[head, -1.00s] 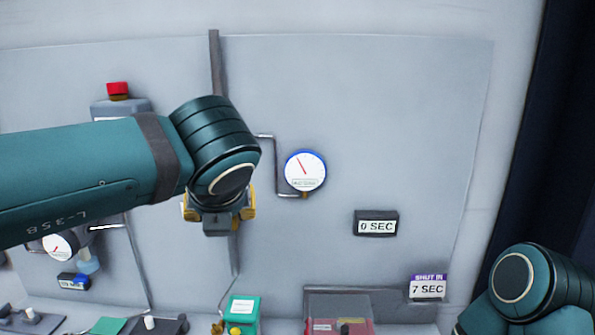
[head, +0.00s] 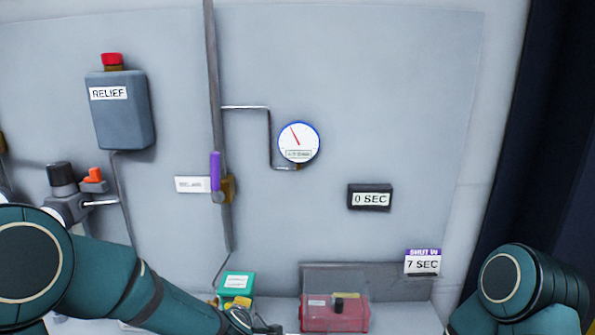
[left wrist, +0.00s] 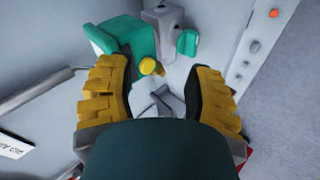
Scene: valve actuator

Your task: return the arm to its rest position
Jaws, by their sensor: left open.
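My left arm (head: 100,285) crosses the lower left of the head view, in front of the grey panel. My left gripper (left wrist: 160,78) shows in the left wrist view with its two yellow ribbed fingers wide apart. No object is clasped between them; a yellow knob and green boxes lie beyond. The valve with an upright purple handle (head: 215,172) stands on the pipe, apart from my left arm.
A grey RELIEF box (head: 122,112) with a red button, a round gauge (head: 299,142) and a 0 SEC display (head: 370,198) are on the panel. A green box (head: 237,284) and a red box (head: 335,316) stand low, close to my left wrist.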

